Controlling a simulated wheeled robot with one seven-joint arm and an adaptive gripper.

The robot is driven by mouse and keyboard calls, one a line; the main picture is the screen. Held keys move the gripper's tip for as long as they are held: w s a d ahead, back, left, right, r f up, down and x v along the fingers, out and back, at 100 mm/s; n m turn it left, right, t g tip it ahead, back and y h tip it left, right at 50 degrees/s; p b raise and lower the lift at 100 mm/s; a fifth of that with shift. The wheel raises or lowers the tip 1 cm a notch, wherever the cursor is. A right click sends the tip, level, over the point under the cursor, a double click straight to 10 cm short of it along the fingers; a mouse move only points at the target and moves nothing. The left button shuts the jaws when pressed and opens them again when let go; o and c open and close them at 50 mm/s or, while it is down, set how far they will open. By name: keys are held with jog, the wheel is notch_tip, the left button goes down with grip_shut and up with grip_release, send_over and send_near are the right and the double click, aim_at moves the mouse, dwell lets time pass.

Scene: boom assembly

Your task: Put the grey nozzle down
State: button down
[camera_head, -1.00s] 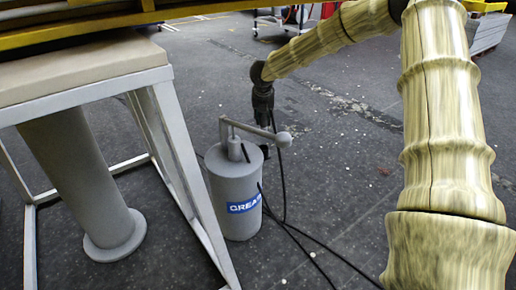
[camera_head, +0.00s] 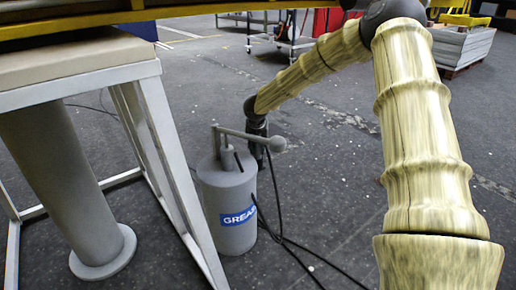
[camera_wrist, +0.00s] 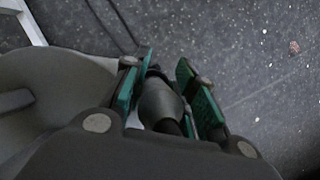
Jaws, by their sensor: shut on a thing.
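My gripper (camera_wrist: 166,72) has its green-padded fingers closed around a dark grey rounded piece, the grey nozzle (camera_wrist: 160,103). Its black end shows below, towards the wrist. In the head view my gripper (camera_head: 259,150) hangs low behind the pump handle of the grease can, partly hidden by it; the nozzle cannot be made out there. The grey grease can (camera_head: 228,200) stands upright on the floor in front, with a blue label, a lever handle with a ball end, and black hoses. Whether the nozzle touches anything cannot be told.
A white-framed bench (camera_head: 85,82) with a beige top stands at left, a grey flanged tube (camera_head: 60,180) under it. Black hoses (camera_head: 300,250) trail over the dark floor. A cart (camera_head: 296,30) and stacked panels (camera_head: 462,45) stand farther back. Open floor lies right of the can.

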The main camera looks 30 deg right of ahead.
jog(key=shift+f, duration=0.6)
jog(key=c, duration=1.4)
grip_release()
jog(key=shift+c, duration=0.2)
jog(key=shift+r, duration=0.1)
jog(key=shift+r, duration=0.35)
jog(key=p+v, duration=0.5)
jog(key=v, duration=0.7)
jog(key=shift+r, duration=0.2)
